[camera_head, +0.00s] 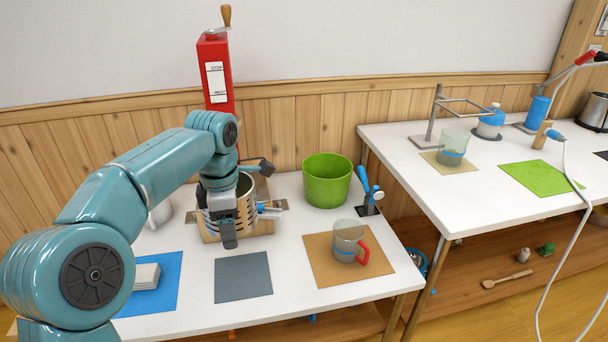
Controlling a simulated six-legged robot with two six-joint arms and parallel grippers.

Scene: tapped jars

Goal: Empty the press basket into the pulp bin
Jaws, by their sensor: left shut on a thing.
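The press basket (245,205) is a perforated metal cylinder, upright over the wooden base of the red press, left of centre. My left gripper (229,232) is at the near side of the basket, shut on it; the jaws and wrist hide part of its wall and rim. I cannot tell whether the basket rests on the base or is slightly raised, and its inside is hidden. The green pulp bin (327,186) stands open to the right of the basket. My right gripper is not in view.
The tall red press column (216,75) with its crank stands behind. A jug with a red handle (348,240) sits on a brown mat. Blue-handled tools (367,190) stand right of the bin. A grey mat (243,277) in front is bare. White blocks (146,276) lie on a blue mat.

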